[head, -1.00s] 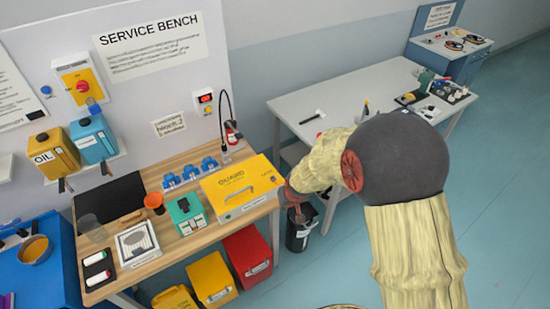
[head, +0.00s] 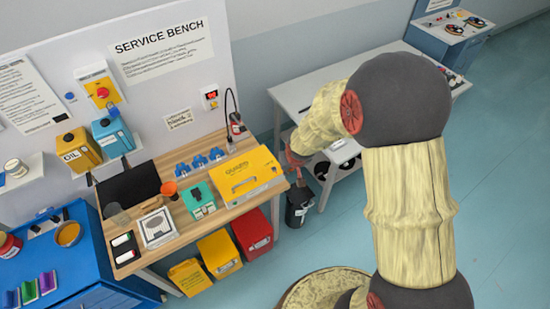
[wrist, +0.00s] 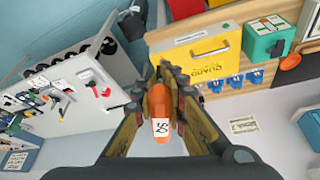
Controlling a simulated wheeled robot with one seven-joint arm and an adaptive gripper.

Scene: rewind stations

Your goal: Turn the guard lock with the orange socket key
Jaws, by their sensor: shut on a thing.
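The yellow guard (head: 262,165) stands at the right end of the wooden service bench. It also shows in the wrist view (wrist: 222,62), with its handle facing up the picture. In the wrist view my gripper (wrist: 165,78) is shut on the orange socket key (wrist: 158,100), which carries a white label. The key's far end is partly hidden between the fingers. In the head view my gripper (head: 297,163) is just right of the guard, apart from it as far as I can tell. The key and the guard lock cannot be made out in the head view.
Blue clamps (head: 200,161) and a green box (head: 199,198) are left of the guard. A bottle with a curved hose (head: 237,126) stands behind it. A black bin (head: 298,207) is on the floor below my gripper. A white table (head: 300,92) stands behind.

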